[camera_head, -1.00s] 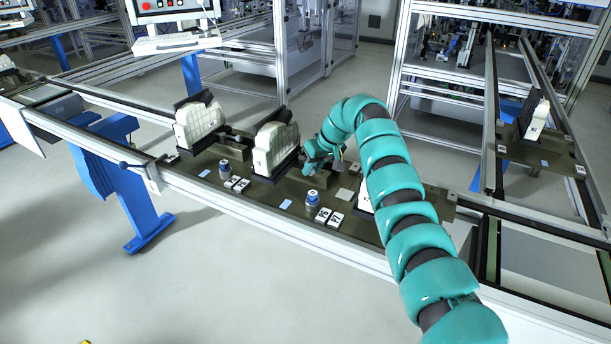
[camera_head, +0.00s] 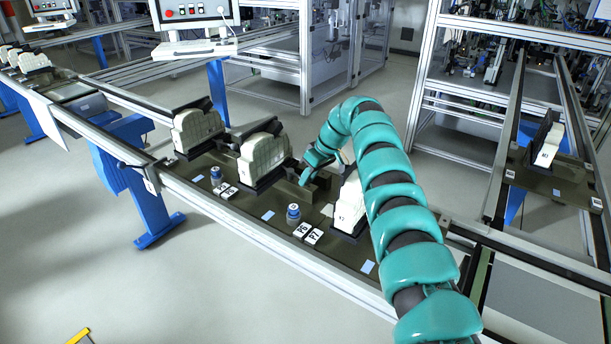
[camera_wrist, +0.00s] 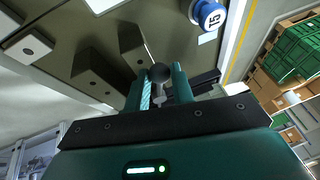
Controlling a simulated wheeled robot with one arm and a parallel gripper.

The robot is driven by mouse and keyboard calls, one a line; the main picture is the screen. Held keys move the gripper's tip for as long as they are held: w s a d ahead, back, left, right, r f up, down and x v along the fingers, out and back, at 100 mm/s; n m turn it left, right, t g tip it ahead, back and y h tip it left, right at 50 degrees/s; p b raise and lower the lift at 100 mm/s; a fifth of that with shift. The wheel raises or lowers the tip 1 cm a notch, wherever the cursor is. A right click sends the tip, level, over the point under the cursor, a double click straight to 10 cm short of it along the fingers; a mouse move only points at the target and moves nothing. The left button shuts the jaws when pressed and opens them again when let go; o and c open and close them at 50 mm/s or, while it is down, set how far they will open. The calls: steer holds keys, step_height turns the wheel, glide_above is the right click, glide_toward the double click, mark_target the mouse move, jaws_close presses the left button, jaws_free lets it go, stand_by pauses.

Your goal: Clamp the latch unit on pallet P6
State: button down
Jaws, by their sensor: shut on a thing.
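My gripper (camera_head: 313,170) is low over the pallet line, between two white cream parts in black holders. In the wrist view its two teal fingers (camera_wrist: 160,84) are shut on a dark ball-ended lever knob (camera_wrist: 160,72), which stands by dark fixture blocks (camera_wrist: 98,72). The label P6 (camera_head: 301,229) lies on the near side of the line, beside P7 (camera_head: 314,236). One white part (camera_head: 263,155) stands left of the gripper. Another white part (camera_head: 350,203) is partly hidden by my arm. The latch itself is too small to make out in the head view.
A blue and white cap (camera_head: 293,212) stands near the labels and shows in the wrist view (camera_wrist: 208,14). A metal rail (camera_head: 240,236) edges the line. A third white part (camera_head: 196,129) is farther left. Another holder (camera_head: 545,145) is at right.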

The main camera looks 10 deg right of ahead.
steer(key=shift+d, duration=0.1)
stand_by(0.3)
steer(key=c, duration=1.2)
jaws_free()
step_height(320, 180, up, 3)
steer(key=p, duration=0.2)
steer(key=shift+p, duration=0.35)
steer(key=shift+b, duration=0.85)
steer(key=b, duration=0.2)
steer(key=shift+s+b, duration=0.15)
steer(key=shift+b, duration=0.2)
